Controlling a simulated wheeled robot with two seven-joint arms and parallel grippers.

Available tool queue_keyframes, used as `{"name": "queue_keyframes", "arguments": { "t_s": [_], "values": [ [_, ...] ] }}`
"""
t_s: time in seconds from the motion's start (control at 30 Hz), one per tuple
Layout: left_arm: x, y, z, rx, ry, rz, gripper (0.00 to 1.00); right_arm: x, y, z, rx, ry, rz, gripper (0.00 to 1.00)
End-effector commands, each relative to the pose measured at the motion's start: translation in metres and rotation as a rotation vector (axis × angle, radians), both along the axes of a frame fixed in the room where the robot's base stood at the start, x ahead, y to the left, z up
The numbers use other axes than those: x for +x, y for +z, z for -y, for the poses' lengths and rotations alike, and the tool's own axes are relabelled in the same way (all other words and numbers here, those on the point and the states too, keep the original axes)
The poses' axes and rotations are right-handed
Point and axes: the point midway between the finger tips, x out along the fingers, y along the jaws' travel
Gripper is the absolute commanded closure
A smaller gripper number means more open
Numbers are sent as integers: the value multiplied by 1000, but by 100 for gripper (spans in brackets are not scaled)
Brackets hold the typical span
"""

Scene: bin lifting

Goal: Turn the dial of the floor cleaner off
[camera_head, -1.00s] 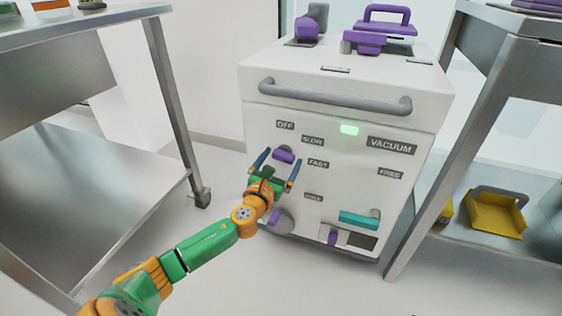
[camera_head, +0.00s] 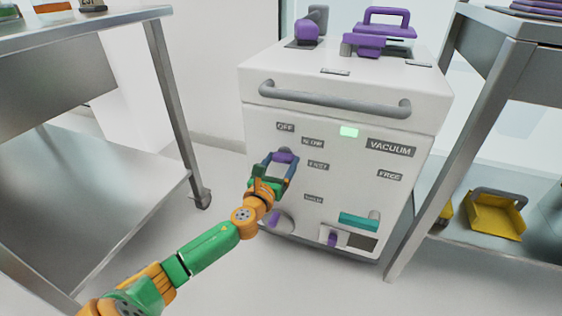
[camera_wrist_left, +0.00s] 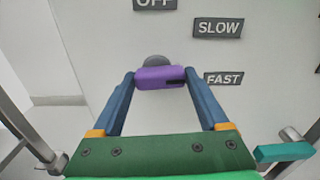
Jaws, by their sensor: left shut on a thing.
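The floor cleaner (camera_head: 340,118) is a white box-shaped machine in the middle of the head view. Its purple dial (camera_head: 284,156) sits on the front face, near the OFF (camera_head: 285,126), SLOW (camera_head: 312,142) and FAST (camera_head: 318,165) labels. In the left wrist view the dial (camera_wrist_left: 160,77) is a purple bar on a grey hub, with a dark mark at its right end towards FAST. My left gripper (camera_head: 281,160) is shut on the dial, one blue finger at each end of the bar. My right gripper is not in view.
A grey handle bar (camera_head: 335,100) runs across the machine's upper front. A teal lever (camera_head: 359,220) and a second purple knob (camera_head: 275,217) sit lower down. Metal tables stand at left (camera_head: 120,190) and right (camera_head: 500,60). A yellow dustpan (camera_head: 494,214) lies on the right shelf.

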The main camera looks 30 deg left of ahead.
Motion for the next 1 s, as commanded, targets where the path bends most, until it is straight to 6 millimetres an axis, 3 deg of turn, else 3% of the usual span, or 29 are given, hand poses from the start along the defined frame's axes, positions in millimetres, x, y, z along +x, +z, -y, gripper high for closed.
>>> {"name": "queue_keyframes", "arguments": {
  "t_s": [1.0],
  "values": [
    [-1,4,-2,-939,1,226,78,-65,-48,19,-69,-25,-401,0]
  ]
}}
